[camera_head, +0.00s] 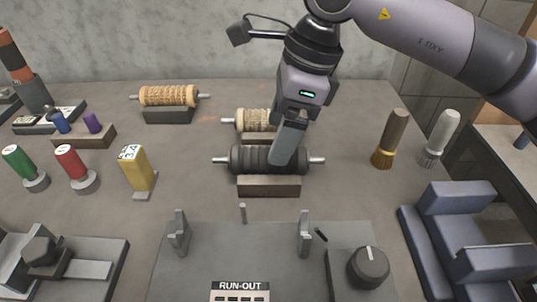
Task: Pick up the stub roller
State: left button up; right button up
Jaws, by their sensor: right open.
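Three rollers with metal shaft ends lie on low blocks, and I cannot tell by any label which is the stub roller. A dark ribbed roller (249,159) lies nearest, in the middle. A beige textured roller (253,119) lies behind it, its right part hidden by my gripper. An orange-tan carved roller (168,96) lies at the back left. My right gripper (284,158) points down from above, its fingers in front of the dark roller's right part. It is open; I cannot tell whether it touches the roller. My left gripper is out of view.
A run-out fixture (200,262) with two uprights and a knob (368,266) stands in front. A yellow gauge block (134,168) and red and green handled tools are left. Two brushes (391,140) and a blue-grey cradle (455,215) are right.

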jog(key=x, duration=0.4)
jog(key=shift+a+f, duration=0.1)
jog(key=shift+a, duration=0.15)
jog(key=c, duration=1.4)
